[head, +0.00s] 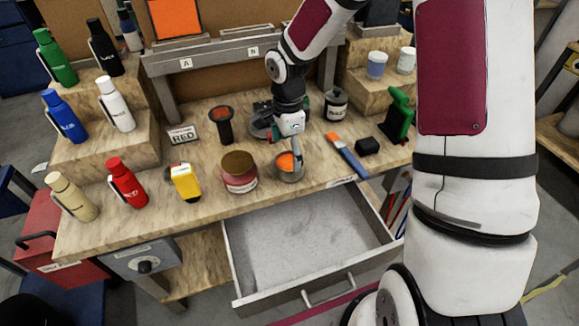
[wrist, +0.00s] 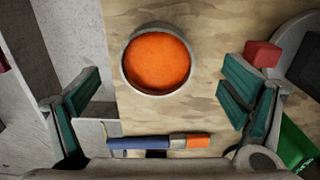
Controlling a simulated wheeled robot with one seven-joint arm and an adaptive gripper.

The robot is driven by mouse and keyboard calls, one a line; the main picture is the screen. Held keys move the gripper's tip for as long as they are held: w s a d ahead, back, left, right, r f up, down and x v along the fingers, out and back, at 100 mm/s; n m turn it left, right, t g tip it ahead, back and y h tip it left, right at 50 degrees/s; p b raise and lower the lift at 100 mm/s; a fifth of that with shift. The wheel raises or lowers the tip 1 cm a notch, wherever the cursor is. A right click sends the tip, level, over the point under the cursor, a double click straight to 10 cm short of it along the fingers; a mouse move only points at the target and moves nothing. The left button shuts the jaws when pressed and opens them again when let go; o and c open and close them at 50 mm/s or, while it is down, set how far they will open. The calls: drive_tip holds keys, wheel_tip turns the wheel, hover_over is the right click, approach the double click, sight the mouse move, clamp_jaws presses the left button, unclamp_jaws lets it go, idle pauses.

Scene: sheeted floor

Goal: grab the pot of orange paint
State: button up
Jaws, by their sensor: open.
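The pot of orange paint (head: 290,166) is an open, round grey pot standing on the wooden worktop near its front edge. In the wrist view the pot's orange surface (wrist: 158,62) shows from above, upper middle. My gripper (head: 292,140) is above and just behind the pot in the head view, pointing down. In the wrist view my gripper (wrist: 160,95) is open, with one green-padded finger on each side and nothing between the pads. The pot lies ahead of the fingers in that view. I cannot tell whether any finger touches it.
A blue-handled brush (head: 346,154) lies right of the pot, and a brown-lidded jar (head: 239,172) stands left. A black block (head: 367,146) and green tool (head: 399,115) are further right. An open, empty drawer (head: 310,240) juts out below. Several bottles stand left, including a red one (head: 126,183).

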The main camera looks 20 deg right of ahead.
sight(290, 163)
drive_tip(key=f, duration=0.4)
drive_tip(key=shift+s+d+f, duration=0.1)
drive_tip(key=shift+s+f, duration=0.1)
drive_tip(key=shift+f, duration=0.2)
drive_tip(key=c, duration=1.9)
drive_tip(key=shift+r, duration=0.2)
